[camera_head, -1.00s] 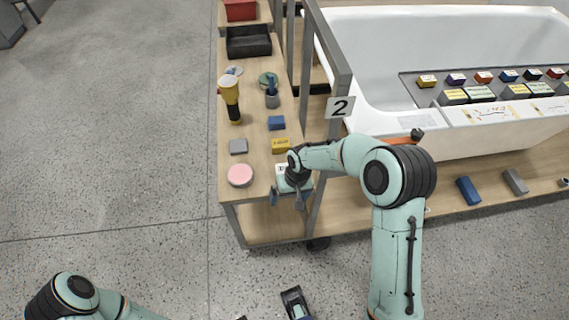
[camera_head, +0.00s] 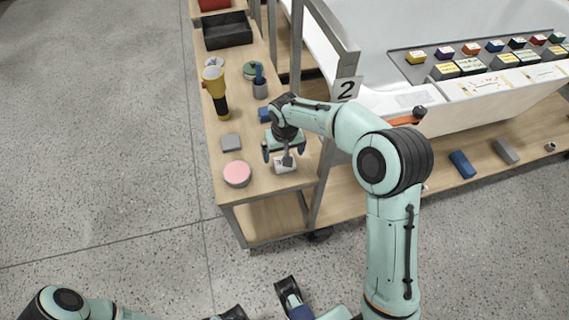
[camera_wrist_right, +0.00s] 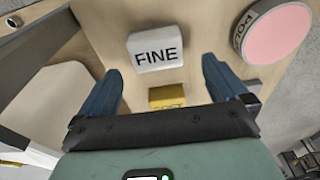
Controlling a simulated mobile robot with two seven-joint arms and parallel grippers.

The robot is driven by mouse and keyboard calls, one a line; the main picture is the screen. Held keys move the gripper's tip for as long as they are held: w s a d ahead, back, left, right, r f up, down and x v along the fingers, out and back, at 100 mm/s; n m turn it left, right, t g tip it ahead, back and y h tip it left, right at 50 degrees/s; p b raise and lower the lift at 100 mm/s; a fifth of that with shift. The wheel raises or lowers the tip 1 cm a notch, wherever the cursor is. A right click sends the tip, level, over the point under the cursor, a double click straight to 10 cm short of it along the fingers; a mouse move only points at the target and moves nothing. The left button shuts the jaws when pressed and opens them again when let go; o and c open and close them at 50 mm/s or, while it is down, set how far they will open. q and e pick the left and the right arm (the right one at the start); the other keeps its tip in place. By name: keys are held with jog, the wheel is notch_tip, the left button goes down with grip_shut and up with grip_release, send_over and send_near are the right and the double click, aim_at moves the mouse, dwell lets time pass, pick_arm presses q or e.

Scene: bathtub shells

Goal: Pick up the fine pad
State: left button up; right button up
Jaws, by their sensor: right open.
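The fine pad is a small white block marked FINE (camera_wrist_right: 155,48). In the head view it (camera_head: 286,166) lies on the side table near its front right corner, partly hidden by my right gripper. My right gripper (camera_head: 284,152) is open and empty above the pad, pointing down. In the right wrist view its two blue fingers stand apart, with the pad (camera_wrist_right: 155,48) beyond their tips, apart from them. My left arm shows at the bottom left of the head view; I cannot make out its gripper's jaws.
A pink round pad (camera_head: 237,174) and a grey block (camera_head: 231,142) sit left of the gripper. A yellow block (camera_wrist_right: 167,97) lies close to the pad. A yellow-black torch (camera_head: 216,92) and a black tray (camera_head: 228,30) stand farther back. The bathtub (camera_head: 370,40) is right.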

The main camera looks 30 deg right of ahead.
jog(key=f, duration=0.4)
jog(key=shift+s+d+b, duration=0.15)
jog(key=shift+s+b, duration=0.05)
jog(key=shift+b, duration=0.15)
jog(key=shift+f, duration=0.4)
jog(key=c, duration=1.1)
jog(key=shift+o, duration=0.2)
jog(key=shift+w+r, duration=0.1)
jog(key=shift+r, duration=0.05)
notch_tip(320, 180, up, 20)
jog(key=p, duration=0.3)
jog(key=shift+p, duration=0.3)
